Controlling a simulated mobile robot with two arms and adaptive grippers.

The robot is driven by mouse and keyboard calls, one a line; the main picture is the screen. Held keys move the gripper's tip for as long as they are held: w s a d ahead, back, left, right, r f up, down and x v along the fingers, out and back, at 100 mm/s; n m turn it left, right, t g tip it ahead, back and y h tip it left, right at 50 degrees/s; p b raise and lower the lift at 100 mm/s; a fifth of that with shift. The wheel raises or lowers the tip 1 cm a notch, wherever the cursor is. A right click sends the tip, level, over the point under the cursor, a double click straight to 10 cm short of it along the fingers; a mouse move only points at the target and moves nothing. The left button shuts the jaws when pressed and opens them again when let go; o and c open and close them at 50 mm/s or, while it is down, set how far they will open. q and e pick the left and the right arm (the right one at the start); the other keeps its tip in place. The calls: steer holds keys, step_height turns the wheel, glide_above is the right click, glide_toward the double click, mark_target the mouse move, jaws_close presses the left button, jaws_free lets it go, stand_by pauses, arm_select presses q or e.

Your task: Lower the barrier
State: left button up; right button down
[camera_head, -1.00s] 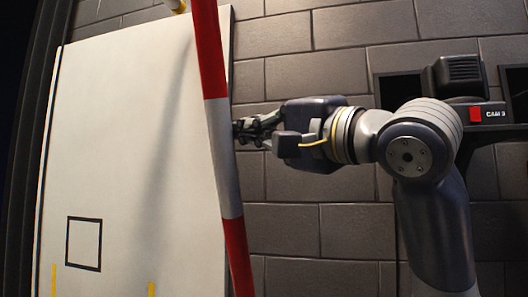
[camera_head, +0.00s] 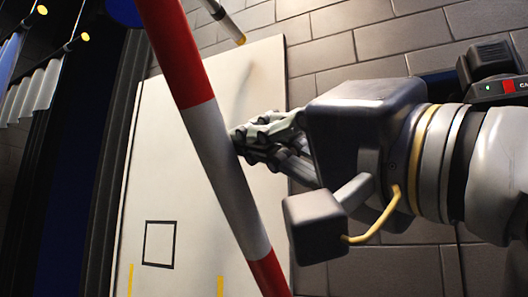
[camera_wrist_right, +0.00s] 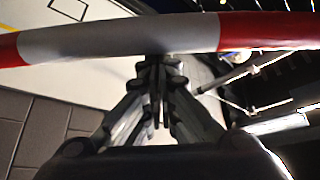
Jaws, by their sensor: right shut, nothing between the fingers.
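The barrier (camera_head: 222,165) is a long red and white striped pole. In the head view it runs tilted from the top left of centre to the bottom middle. It also crosses the top of the right wrist view (camera_wrist_right: 115,36). My right gripper (camera_head: 240,138) is shut and empty. Its fingertips are at the right side of a white stripe, touching it or very close. In the right wrist view the shut fingers (camera_wrist_right: 158,68) end at the pole's near edge. The pole's ends are out of view. My left gripper is not in view.
A white panel (camera_head: 255,85) with a black square outline (camera_head: 159,244) and yellow marks lies behind the pole. Grey brick flooring or wall (camera_head: 340,40) surrounds it. A dark camera box (camera_head: 490,60) is at the upper right. Dark space with lamps is at the left.

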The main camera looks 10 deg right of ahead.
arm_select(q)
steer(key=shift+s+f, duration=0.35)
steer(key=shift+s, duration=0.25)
arm_select(e)
steer(key=shift+s+a+f, duration=0.25)
steer(key=shift+s+f, duration=0.05)
steer(key=shift+s, duration=0.05)
